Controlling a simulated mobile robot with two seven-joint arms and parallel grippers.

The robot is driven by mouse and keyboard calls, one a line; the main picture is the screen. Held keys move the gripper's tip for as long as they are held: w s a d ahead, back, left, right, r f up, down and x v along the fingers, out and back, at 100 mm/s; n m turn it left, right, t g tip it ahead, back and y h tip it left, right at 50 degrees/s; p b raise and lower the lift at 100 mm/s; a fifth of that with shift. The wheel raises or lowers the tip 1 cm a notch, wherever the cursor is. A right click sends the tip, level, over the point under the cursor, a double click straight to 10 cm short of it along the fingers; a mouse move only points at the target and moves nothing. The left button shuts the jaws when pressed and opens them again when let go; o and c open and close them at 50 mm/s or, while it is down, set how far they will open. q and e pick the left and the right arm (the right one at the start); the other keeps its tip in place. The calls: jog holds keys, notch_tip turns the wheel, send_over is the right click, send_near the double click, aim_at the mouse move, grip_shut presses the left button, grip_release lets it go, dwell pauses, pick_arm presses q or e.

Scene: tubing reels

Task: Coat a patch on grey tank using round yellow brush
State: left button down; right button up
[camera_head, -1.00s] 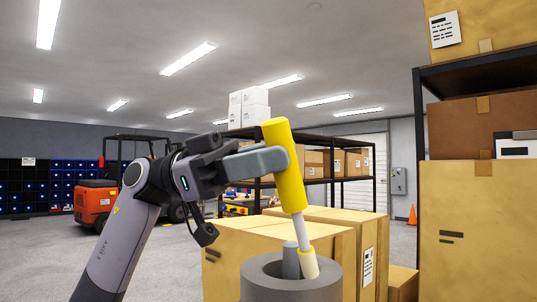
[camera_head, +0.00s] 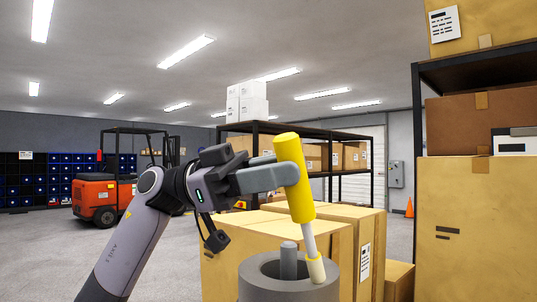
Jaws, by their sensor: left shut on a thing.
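The round yellow brush (camera_head: 297,200) has a thick yellow handle, a pale shaft and a cream tip with a yellow band. My left gripper (camera_head: 290,172) is shut on its handle and holds it slightly tilted, tip down. The tip is at the right part of the opening of the grey tank (camera_head: 290,289), a round thick-rimmed vessel at the bottom of the view. I cannot tell whether the tip touches the rim. A grey post (camera_head: 288,260) stands up inside the tank. No coated patch shows. My right gripper is not in view.
Large cardboard boxes (camera_head: 345,225) stand just behind the tank. A shelf with boxes (camera_head: 447,200) rises close on the right. An orange forklift (camera_head: 100,195) and a blue-bin rack (camera_head: 35,180) are far left. Open floor lies at left.

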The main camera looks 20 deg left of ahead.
pick_arm(q)
jog(key=shift+w+d+p, duration=0.2)
jog(key=shift+w+p, duration=0.1)
jog(key=shift+w, duration=0.25)
jog(key=shift+w+d+r+p, duration=0.2)
jog(key=shift+w+p, duration=0.3)
jog(key=shift+p, duration=0.1)
jog(key=shift+w+d+f, duration=0.15)
jog(key=shift+w+d, duration=0.05)
jog(key=shift+w, duration=0.3)
jog(key=shift+w+d+f, duration=0.1)
jog(key=shift+w+d, duration=0.05)
jog(key=shift+w, duration=0.3)
jog(key=shift+s, duration=0.1)
jog(key=s+a, duration=0.2)
jog(key=s, duration=0.4)
jog(key=shift+a+b, duration=0.15)
jog(key=shift+b, duration=0.15)
jog(key=shift+r, duration=0.55)
jog(key=shift+r+p, duration=0.3)
jog(key=shift+r, duration=2.15)
